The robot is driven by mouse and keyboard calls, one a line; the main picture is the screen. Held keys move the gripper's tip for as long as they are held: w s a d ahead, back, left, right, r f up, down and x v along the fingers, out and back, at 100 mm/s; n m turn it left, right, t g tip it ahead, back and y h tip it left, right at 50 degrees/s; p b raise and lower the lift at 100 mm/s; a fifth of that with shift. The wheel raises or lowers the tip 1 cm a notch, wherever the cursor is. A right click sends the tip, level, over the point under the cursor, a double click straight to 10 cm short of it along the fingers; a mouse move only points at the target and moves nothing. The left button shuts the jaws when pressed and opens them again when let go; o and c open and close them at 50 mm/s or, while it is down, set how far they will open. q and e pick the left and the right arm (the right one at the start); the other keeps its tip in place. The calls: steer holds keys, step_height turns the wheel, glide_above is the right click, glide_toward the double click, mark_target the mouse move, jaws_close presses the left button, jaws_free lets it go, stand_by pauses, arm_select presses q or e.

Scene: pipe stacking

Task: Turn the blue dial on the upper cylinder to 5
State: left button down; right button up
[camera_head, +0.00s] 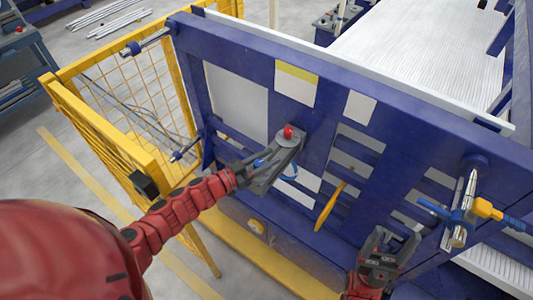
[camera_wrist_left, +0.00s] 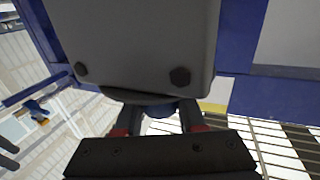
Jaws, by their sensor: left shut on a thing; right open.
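A grey box with a red button (camera_head: 288,133) sits on the front of the blue frame. My left gripper (camera_head: 277,160) is at this box, with a bit of blue showing beside it (camera_head: 291,173). In the left wrist view, the box's grey bolted face (camera_wrist_left: 140,45) fills the top. My left gripper's fingers (camera_wrist_left: 160,120) are shut on a dark blue piece (camera_wrist_left: 160,109) just under it, which looks like the dial. Its markings are hidden. My right gripper (camera_head: 384,243) is open and empty, low in front of the frame. I cannot tell which part is the upper cylinder.
The blue frame (camera_head: 420,110) stands close in front of both arms. A silver cylinder (camera_head: 465,205) with blue and yellow fittings is on its right. A yellow rod (camera_head: 329,206) sticks out between the grippers. A yellow mesh fence (camera_head: 130,95) stands at left.

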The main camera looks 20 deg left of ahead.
arm_select(q)
steer(key=shift+s+f+m+g+h, duration=0.1)
steer(key=shift+m+g+h, duration=0.2)
steer(key=shift+g+h, duration=0.15)
steer(key=c, duration=0.5)
jaws_free()
steer(key=shift+d, duration=0.1)
steer(key=shift+r, duration=0.6)
steer(key=shift+s+r+p, duration=0.25)
steer(key=shift+r+p, duration=0.05)
steer(key=shift+r, duration=0.95)
steer(key=s+d+r, duration=0.1)
steer(key=s+d, duration=0.2)
steer(key=s, duration=1.2)
steer(key=shift+d+r, duration=0.15)
steer(key=shift+d, duration=0.25)
